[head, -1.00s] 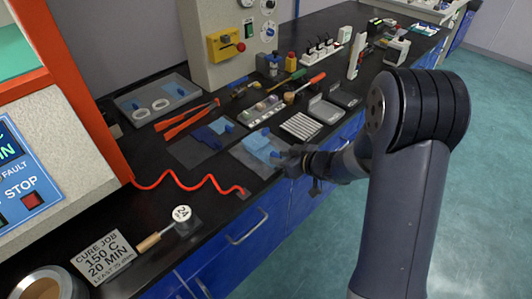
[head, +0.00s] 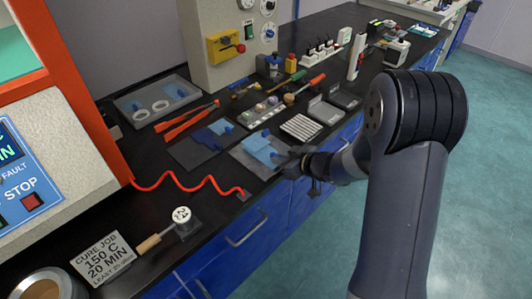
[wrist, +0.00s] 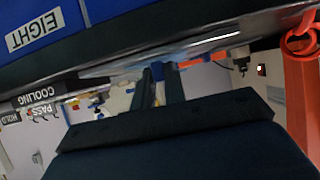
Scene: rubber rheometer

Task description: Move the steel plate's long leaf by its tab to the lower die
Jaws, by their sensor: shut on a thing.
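The steel plate (head: 242,161) is a grey sheet at the bench's front edge with light blue leaves (head: 258,146) on it. My gripper (head: 281,157) is at the plate's right side, low over the bench edge. In the wrist view my gripper (wrist: 158,72) has its two dark fingers around a small blue piece, which looks like the long leaf's tab (wrist: 157,70). The fingers partly hide that tab in the head view. I cannot tell whether the leaf is lifted off the plate. I cannot pick out the lower die.
A dark plate (head: 188,154) with darker blue leaves lies left of the steel plate. Orange tongs (head: 186,122), a grey slotted block (head: 301,127) and a sample tray (head: 262,111) are close behind. Blue drawers (head: 246,236) are below.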

